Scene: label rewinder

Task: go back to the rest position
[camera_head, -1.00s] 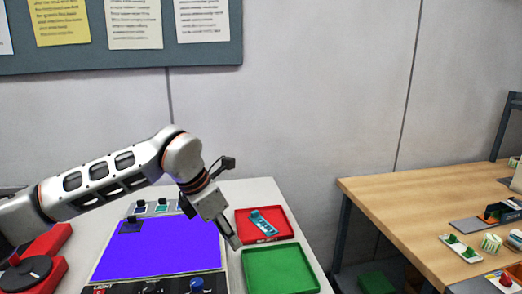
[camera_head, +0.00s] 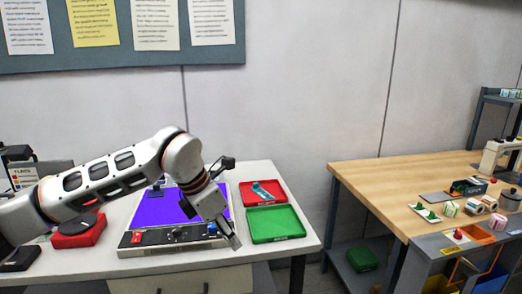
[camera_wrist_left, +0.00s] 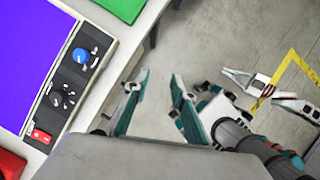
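My left gripper (camera_head: 233,242) points down at the front right edge of the label station in the head view, with nothing held. In the left wrist view its two teal-lined fingers (camera_wrist_left: 158,96) are apart with only floor between them. My left arm reaches in from the left, bent at a raised elbow. My right gripper does not show in the head view. Parts of my own right side show at the right of the left wrist view, but the state of its fingers is unclear.
A light box (camera_head: 160,207) with purple screen and knobs stands on the white table (camera_head: 270,254). A red tray (camera_head: 248,198) holding a teal item and an empty green tray (camera_head: 285,222) lie right of it. A wooden workbench (camera_head: 385,172) stands right, beyond a gap.

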